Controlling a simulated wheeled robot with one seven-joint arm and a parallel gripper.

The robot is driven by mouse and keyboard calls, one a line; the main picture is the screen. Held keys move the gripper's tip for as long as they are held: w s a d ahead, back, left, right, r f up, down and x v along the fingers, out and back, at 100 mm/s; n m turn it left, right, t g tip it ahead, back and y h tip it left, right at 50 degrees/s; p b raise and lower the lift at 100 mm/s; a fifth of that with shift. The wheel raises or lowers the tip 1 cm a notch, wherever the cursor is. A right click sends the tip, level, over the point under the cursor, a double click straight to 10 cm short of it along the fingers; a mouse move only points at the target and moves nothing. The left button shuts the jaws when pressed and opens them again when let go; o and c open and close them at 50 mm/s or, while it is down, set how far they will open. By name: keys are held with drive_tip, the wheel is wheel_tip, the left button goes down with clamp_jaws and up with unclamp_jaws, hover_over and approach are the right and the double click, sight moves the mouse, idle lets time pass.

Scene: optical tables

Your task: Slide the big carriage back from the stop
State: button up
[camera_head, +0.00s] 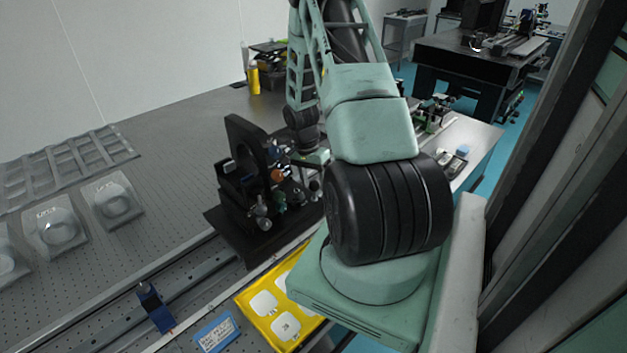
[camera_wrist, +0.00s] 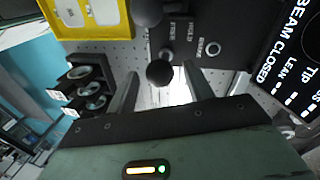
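The big carriage (camera_head: 228,225) is a black base with a tall ring-shaped plate, sitting on the long rail (camera_head: 190,270) in the head view. Several small knobs stand at its right side. A blue block (camera_head: 155,308), possibly the stop, is on the rail toward the front left, apart from the carriage. My gripper (camera_wrist: 161,88) is open in the wrist view, fingers apart. A round black knob (camera_wrist: 160,73) shows between and just beyond the fingertips; I cannot tell whether they reach around it. In the head view my arm partly hides the gripper, beside the carriage's right side.
A yellow tray (camera_head: 246,300) with white pieces lies in front of the carriage, beside a blue label (camera_head: 215,333). A black panel (camera_wrist: 285,60) reads "BEAM CLOSED". Clear-looking cases (camera_head: 112,200) lie at left. The rail between carriage and blue block looks clear.

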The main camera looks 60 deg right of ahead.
drive_tip(key=shift+r, duration=0.1)
drive_tip(key=w+r+b, duration=0.3)
drive_tip(key=r, duration=1.4)
drive_tip(key=shift+w+d+b, duration=0.15)
drive_tip(key=shift+d+b, duration=0.05)
drive_tip(key=shift+b, duration=0.1)
